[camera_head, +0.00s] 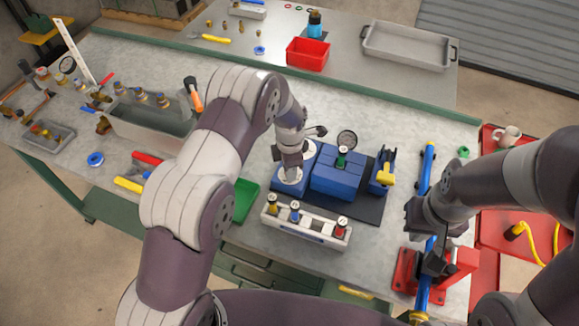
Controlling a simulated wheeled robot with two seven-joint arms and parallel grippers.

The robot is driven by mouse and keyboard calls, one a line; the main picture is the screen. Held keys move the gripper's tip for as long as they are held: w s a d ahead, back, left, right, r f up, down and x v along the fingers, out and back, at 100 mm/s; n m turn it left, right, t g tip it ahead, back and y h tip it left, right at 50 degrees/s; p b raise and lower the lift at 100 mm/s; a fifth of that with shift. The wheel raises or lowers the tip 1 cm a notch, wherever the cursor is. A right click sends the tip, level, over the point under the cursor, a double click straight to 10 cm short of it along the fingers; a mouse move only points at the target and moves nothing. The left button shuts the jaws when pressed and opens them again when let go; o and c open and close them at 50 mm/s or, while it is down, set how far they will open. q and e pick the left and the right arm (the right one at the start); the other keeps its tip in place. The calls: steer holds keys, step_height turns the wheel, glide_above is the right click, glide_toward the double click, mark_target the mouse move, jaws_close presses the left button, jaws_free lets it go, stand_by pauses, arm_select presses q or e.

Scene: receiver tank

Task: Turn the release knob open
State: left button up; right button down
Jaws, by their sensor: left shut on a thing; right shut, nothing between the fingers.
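A blue unit (337,180) stands on a dark mat on the workbench, with a round gauge (347,138) and a green-collared fitting on top. To its left is a blue block with a white round plate (289,186). My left gripper (292,170) points down onto this plate and is shut on a small part there, which looks to be the release knob; the fingers hide it and its turn angle. My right gripper (433,268) is shut and empty, low over the blue pipe with red clamps (405,268); I cannot tell whether it touches.
A green tray (244,202) lies left. A red bin (307,54) and grey tray (405,46) sit on the back bench.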

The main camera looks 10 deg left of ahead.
arm_select(q)
steer(key=shift+w+r, duration=0.1)
steer(key=o, duration=1)
steer(key=shift+o, duration=0.2)
steer(key=shift+r, duration=0.35)
step_height(320, 180, up, 12)
steer(key=b, duration=0.3)
steer(key=shift+s, duration=0.3)
